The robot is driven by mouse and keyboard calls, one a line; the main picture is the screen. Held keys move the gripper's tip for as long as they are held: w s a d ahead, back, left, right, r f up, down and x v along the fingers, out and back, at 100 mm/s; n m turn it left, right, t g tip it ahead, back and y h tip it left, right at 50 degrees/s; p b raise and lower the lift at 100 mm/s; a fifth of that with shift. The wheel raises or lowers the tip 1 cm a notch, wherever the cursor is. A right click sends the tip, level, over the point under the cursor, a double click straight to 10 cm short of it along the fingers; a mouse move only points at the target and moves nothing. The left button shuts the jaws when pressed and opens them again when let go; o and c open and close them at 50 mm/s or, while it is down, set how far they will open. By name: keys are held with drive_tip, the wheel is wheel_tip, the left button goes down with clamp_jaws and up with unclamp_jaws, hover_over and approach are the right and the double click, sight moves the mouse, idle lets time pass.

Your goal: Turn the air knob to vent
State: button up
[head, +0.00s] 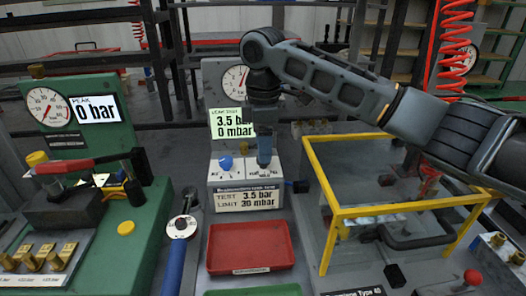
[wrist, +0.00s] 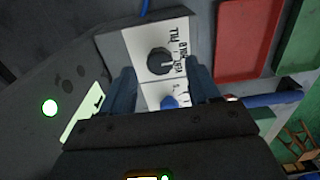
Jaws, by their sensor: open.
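The air knob (wrist: 159,61) is black and round in the wrist view, on a white panel (wrist: 120,45) with FILL, HOLD and VENT printed beside it. A faint light mark on it seems to face HOLD, but I cannot be sure. My gripper (wrist: 162,82) is open and empty, with one blue finger on each side of the panel and the knob just beyond the fingertips. In the head view my gripper (head: 264,158) points down over the right half of the panel and hides the air knob. A blue knob (head: 225,162) sits at the panel's left.
A pressure gauge (head: 235,80) and a display reading 3.5 bar, 0 mbar (head: 232,123) stand behind the panel. A yellow-framed clear box (head: 325,190) is close on the right. A red tray (head: 250,247) lies in front. A green test stand (head: 110,130) is at left.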

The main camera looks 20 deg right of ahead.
drive_tip(key=shift+f, duration=1.15)
drive_tip(key=c, duration=1)
